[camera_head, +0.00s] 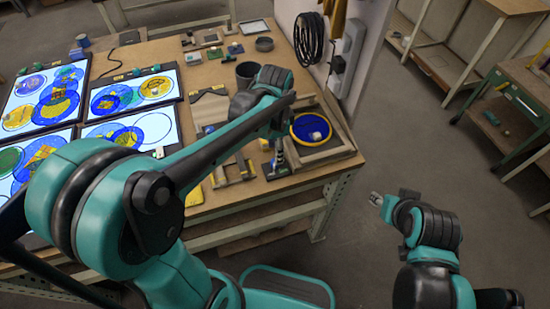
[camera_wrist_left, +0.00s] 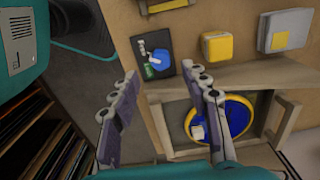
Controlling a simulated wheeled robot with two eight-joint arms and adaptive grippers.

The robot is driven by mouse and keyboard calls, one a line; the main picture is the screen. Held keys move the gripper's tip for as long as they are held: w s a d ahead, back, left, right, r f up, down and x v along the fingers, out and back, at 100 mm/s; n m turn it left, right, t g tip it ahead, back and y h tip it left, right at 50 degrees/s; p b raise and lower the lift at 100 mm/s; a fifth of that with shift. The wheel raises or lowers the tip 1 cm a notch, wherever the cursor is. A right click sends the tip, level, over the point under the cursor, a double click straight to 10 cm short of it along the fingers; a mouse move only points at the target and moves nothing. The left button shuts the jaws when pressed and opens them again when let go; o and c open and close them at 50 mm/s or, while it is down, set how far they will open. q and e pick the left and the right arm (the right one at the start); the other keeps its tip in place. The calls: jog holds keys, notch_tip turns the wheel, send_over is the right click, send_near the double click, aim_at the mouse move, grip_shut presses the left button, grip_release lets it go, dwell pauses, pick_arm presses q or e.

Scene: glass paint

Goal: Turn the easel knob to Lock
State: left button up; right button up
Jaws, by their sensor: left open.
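The wooden easel frame (camera_head: 335,152) stands at the table's right end, around a blue disc with a yellow rim (camera_head: 298,128). In the left wrist view the disc (camera_wrist_left: 238,115) has a small pale piece on it and the wooden frame (camera_wrist_left: 235,76) runs around it. I cannot tell for certain which part is the easel knob, and no Lock mark can be read. My left gripper (camera_head: 278,160) is beside the frame, and its two spread fingers (camera_wrist_left: 159,75) are open and empty. My right gripper (camera_head: 376,199) is off the table; its fingers are too small to judge.
In the left wrist view a yellow block (camera_wrist_left: 217,46), a grey box with a yellow face (camera_wrist_left: 287,31) and a dark card (camera_wrist_left: 153,55) lie beyond the frame.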

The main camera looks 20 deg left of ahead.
pick_arm(q)
notch_tip(320, 180, down, 6)
jog(key=shift+r+b, duration=0.1)
jog(key=shift+b, duration=0.9)
grip_shut()
